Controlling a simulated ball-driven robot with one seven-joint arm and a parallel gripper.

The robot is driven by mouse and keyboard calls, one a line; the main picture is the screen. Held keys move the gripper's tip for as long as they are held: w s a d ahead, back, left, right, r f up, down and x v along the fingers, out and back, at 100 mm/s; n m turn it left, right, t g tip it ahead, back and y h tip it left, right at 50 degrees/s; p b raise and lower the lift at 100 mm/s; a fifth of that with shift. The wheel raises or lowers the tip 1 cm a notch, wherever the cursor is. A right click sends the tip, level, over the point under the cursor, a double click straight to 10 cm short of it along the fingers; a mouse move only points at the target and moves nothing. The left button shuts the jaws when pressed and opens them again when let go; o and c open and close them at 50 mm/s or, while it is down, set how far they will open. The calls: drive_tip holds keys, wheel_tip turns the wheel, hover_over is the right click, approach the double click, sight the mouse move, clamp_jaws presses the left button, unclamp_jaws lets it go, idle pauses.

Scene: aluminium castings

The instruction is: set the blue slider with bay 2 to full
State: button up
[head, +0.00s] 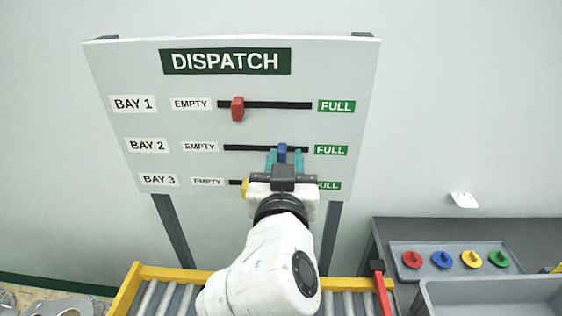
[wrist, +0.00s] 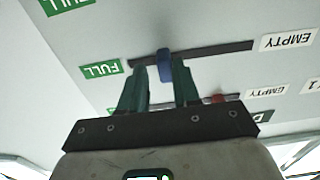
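The blue slider (head: 282,152) sits in the bay 2 slot (head: 250,148) of the upright DISPATCH board (head: 140,80). It stands right of the slot's middle, with slot free between it and the green FULL label (head: 331,150). My gripper (head: 284,160) is at the board, its two teal fingers apart, one on each side of the blue slider. In the wrist view, which is upside down, the blue slider (wrist: 165,66) shows between the fingertips (wrist: 159,72), closer to the right finger. I cannot tell whether that finger touches it.
Above, the red slider (head: 237,109) of bay 1 is near EMPTY. Below, the yellow slider (head: 245,188) of bay 3 is partly hidden by my gripper. A yellow-framed roller conveyor (head: 125,290) lies below the board. A tray (head: 455,272) with coloured knobbed pieces is at right.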

drive_tip(key=shift+o, duration=0.8)
drive_tip(key=shift+s+a, duration=0.1)
drive_tip(key=shift+s, duration=0.1)
drive_tip(key=s+b, duration=0.3)
drive_tip(key=s, duration=0.7)
drive_tip(key=shift+s+a, duration=0.15)
drive_tip(key=shift+s, duration=0.05)
